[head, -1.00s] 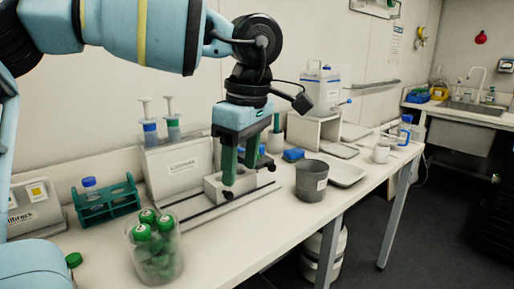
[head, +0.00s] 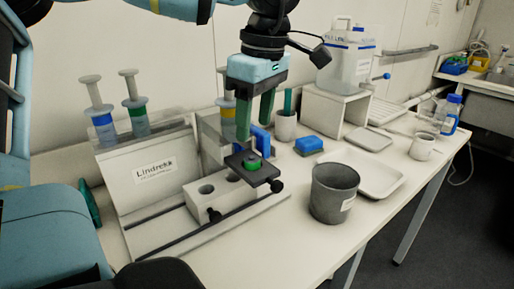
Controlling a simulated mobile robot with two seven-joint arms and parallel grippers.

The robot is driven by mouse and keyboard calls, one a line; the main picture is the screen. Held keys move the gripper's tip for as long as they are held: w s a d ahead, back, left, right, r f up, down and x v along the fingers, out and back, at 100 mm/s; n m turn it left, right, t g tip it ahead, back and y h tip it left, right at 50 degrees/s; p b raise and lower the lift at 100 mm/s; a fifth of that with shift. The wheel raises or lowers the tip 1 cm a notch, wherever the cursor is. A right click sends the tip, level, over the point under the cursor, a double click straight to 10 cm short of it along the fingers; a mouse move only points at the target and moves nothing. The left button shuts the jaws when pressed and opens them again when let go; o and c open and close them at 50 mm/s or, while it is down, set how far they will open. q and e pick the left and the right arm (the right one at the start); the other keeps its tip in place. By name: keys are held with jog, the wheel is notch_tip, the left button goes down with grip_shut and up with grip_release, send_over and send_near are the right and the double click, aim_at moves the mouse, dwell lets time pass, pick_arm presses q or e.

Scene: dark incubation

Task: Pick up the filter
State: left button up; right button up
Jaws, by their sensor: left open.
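Just below the fingertips is a small round green piece with a yellowish edge (head: 252,164), set in a dark plate (head: 262,174) with black knobs. It may be the filter, but it is too small to be sure. The plate sits at the right end of a white block (head: 212,203) with round holes. Behind the block stands a sloped rack labelled Lindrekk (head: 152,185), holding syringes with blue (head: 102,119), green (head: 137,112) and yellow bands. My right gripper is not visible.
A grey cup (head: 333,193) stands right of the block, beside a white tray (head: 372,172). A blue sponge (head: 308,145), a pen cup (head: 285,127) and a jerrycan (head: 346,56) on a stand are behind. The front right bench edge is clear.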

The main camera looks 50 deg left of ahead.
aim_at(252, 157)
pick_arm(q)
jog(key=shift+w+a, duration=0.35)
jog(key=shift+w, duration=0.1)
jog(key=shift+s, duration=0.15)
jog(key=shift+f, duration=0.45)
jog(key=shift+a+f, duration=0.2)
jog(key=shift+f, duration=1.5)
jog(key=shift+a+f, duration=0.2)
jog(key=shift+f, duration=1.45)
jog(key=c, duration=1)
